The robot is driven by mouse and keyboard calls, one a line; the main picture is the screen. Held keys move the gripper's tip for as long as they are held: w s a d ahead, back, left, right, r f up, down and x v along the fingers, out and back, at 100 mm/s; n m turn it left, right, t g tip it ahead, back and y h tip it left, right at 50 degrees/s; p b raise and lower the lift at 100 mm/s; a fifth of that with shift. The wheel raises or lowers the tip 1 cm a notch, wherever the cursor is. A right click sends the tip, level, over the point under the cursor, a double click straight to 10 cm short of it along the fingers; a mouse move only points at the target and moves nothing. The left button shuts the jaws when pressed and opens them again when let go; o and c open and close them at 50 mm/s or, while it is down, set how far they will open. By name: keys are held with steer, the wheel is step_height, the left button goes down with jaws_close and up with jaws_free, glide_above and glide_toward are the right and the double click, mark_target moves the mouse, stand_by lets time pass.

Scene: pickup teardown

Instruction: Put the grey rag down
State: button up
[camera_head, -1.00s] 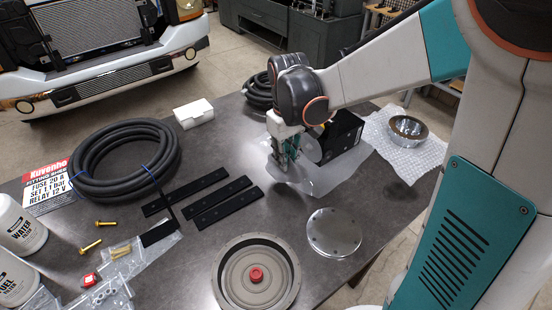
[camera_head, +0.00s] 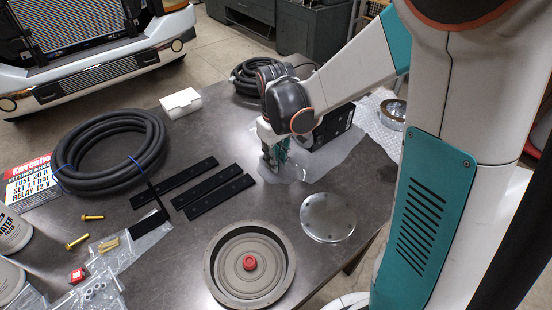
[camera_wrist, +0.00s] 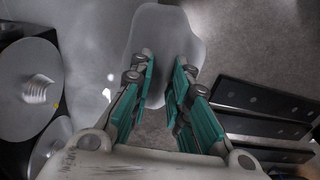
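The grey rag shows in the wrist view as a smooth, rounded grey patch (camera_wrist: 172,30) beyond and between the fingertips. My gripper (camera_wrist: 163,65) has its two teal-padded fingers apart, with a gap between them. I see no cloth pinched against the pads. In the head view my gripper (camera_head: 274,164) points down, low over the table at the left edge of a pale sheet (camera_head: 310,168). I cannot separate the rag from this sheet there, and the gripper hides part of the area.
Black strips (camera_head: 213,194) lie left of my gripper. A black box (camera_head: 333,128) stands close on its right. A clear round disc (camera_head: 327,217) and a grey round housing (camera_head: 228,278) are nearer. A hose coil (camera_head: 75,150) lies left. Bare table (camera_head: 215,135) shows behind the strips.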

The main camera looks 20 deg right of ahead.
steer(key=o, duration=0.3)
steer(key=shift+r, duration=0.1)
step_height(320, 180, up, 12)
steer(key=p, duration=0.4)
steer(key=s+r+m+t, duration=0.1)
steer(key=s+r+t, duration=0.2)
steer(key=s, duration=0.4)
steer(key=s+r+m+t, duration=0.2)
steer(key=s+r+t, duration=0.1)
steer(key=s, duration=0.5)
steer(key=shift+m+t, duration=0.3)
steer(key=shift+t, duration=0.3)
